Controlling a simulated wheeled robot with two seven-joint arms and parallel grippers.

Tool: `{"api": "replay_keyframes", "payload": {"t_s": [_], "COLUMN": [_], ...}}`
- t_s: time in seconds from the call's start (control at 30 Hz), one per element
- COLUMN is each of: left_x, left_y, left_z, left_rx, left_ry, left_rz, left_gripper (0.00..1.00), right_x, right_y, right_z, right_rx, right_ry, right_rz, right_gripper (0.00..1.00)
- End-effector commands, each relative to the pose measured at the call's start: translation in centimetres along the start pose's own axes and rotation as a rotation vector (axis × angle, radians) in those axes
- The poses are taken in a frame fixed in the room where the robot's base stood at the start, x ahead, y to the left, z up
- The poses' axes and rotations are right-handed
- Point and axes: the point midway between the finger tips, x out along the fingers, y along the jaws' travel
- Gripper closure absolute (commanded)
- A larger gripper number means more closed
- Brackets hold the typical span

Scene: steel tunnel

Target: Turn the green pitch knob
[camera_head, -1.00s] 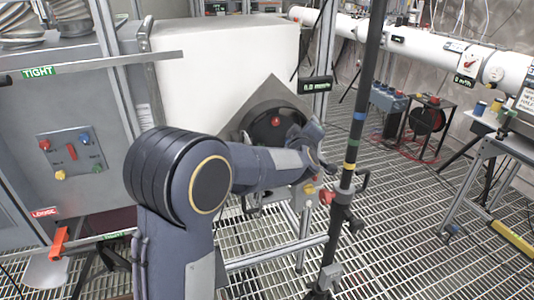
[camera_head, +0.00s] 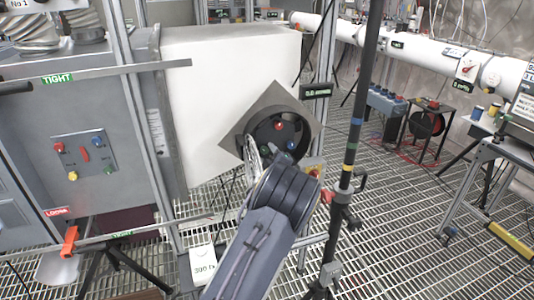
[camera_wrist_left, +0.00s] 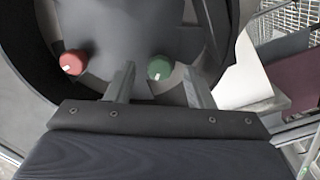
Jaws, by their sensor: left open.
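The green knob (camera_wrist_left: 159,69), with a pale mark on it, shows in the left wrist view on the dark face inside a round black housing. My left gripper (camera_wrist_left: 158,84) is open, and in that view the knob appears between its two fingers. I cannot tell how deep the fingertips reach or whether they touch it. A red knob (camera_wrist_left: 72,62) sits left of the fingers. In the head view, the round housing (camera_head: 247,125) is set in a tilted grey plate (camera_head: 275,93). My right gripper is not in view.
A blue knob (camera_head: 291,145) is on the same face. A black pole with coloured bands (camera_head: 357,125) stands close to the right of my arm. A grey box with a knob panel (camera_head: 82,155) is at left. Open grating floor lies to the right.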

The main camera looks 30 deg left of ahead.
Motion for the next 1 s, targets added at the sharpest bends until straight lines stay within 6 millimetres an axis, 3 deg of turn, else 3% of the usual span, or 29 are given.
{"api": "replay_keyframes", "payload": {"t_s": [0.37,0.73,1.0], "left_x": [1.00,0.97,0.96], "left_y": [-0.02,-0.02,-0.04], "left_z": [0.02,0.01,0.01], "left_rx": [0.001,0.001,0.032], "left_ry": [-0.002,-0.002,-0.002], "left_rz": [0.000,-0.001,-0.001], "left_gripper": [0.52,0.96,0.96], "right_x": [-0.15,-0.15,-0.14], "right_y": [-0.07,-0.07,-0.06], "right_z": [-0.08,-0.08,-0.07], "right_rx": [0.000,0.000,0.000], "right_ry": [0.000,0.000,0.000], "right_rz": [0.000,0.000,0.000], "right_gripper": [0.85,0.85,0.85]}}
